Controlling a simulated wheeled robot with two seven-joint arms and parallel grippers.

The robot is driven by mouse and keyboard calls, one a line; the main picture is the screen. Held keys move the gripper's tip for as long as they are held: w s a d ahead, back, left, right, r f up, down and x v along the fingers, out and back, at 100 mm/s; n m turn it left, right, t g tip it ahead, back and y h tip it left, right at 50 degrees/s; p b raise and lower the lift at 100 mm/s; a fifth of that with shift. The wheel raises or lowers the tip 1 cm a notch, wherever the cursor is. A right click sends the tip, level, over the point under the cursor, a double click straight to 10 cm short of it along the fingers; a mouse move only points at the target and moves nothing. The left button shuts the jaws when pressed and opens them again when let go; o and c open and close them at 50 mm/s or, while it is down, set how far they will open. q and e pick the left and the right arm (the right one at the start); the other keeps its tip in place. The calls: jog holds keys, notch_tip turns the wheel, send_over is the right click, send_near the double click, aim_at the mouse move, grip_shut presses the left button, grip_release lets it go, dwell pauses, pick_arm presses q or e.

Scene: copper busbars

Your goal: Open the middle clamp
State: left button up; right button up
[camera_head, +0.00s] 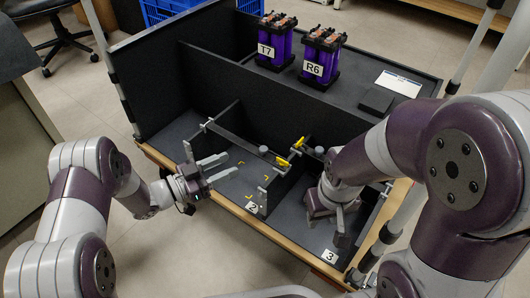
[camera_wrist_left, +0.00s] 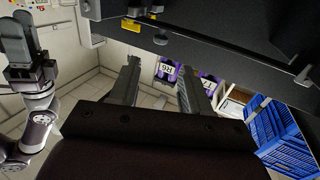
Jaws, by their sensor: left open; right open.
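A dark clamp bar (camera_head: 236,140) with a round knob spans bay 2 of the black divided bench. A yellow handle (camera_head: 283,161) is at its right end, and a second yellow handle (camera_head: 298,143) is just beyond it. I cannot tell whether the clamp is latched. My left gripper (camera_head: 218,167) is open and empty, left of the bar and above the bench. In the left wrist view its spread fingers (camera_wrist_left: 157,68) have nothing between them. My right gripper (camera_head: 328,212) is open, low over bay 3; its arm hides part of that bay.
Black divider walls (camera_head: 222,88) rise around the bays. Purple units T7 (camera_head: 275,44) and R6 (camera_head: 320,58) stand on the rear shelf, beside a dark block (camera_head: 376,100) and a white card (camera_head: 399,83). Bay 2's floor is clear around yellow corner marks. Blue crates (camera_wrist_left: 280,140) are behind.

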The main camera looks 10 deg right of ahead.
aim_at(260, 152)
pick_arm(q)
jog(key=b+x, duration=0.2)
jog(key=x, duration=0.1)
jog(key=b+x, duration=0.2)
jog(key=x, duration=0.2)
jog(key=b+x, duration=0.2)
jog(key=x, duration=0.2)
jog(key=shift+d+f+b, duration=0.1)
jog(key=shift+f+b, duration=0.15)
jog(key=shift+b, duration=0.15)
jog(key=shift+w+d+r, duration=0.15)
jog(key=shift+d+r, duration=0.05)
jog(key=shift+d, duration=0.15)
grip_shut()
